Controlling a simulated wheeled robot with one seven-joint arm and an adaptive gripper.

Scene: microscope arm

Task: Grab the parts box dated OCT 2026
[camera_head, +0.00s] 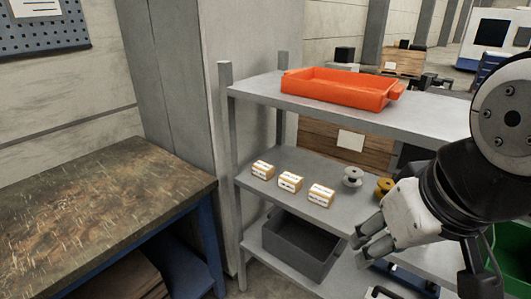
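Three small parts boxes stand in a row on the middle shelf of the grey rack: a left box (263,170), a middle box (290,181) and a right box (321,195). All three are tan with white labels. The print is too small to read, so I cannot tell which one is dated OCT 2026. My gripper (358,250) is at the right of the boxes, nearer the camera, pointing left. Its fingers are apart with nothing visible between them, and it touches no box.
A silver spool (352,177) and a yellow spool (384,187) stand right of the boxes. An orange tray (340,88) sits on the top shelf (262,87) above. A grey bin (303,243) is on the lower shelf. A rack post and a worn workbench (90,215) are at left.

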